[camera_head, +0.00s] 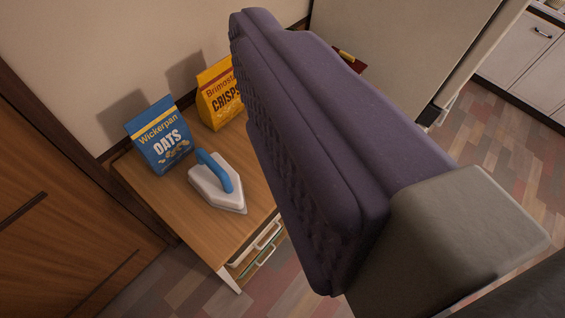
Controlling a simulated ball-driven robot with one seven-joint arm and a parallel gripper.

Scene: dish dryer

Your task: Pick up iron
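The iron (222,194) has a white body and a blue handle. It rests on top of a small wooden table (225,232), left of centre in the view. My gripper (262,30) is a large dark purple shape with a textured side, crossing the view from lower right to upper centre. It is close to the camera and apart from the iron, which lies to its left in the picture. Whether its fingers are apart or together cannot be made out, and nothing is visibly held.
A blue oats bag (160,140) stands behind the iron at left. A yellow crisps bag (218,95) stands behind it, partly covered by my gripper. A red item (352,62) peeks out behind my gripper. A brown door (60,215) is at left. Tiled floor shows at right.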

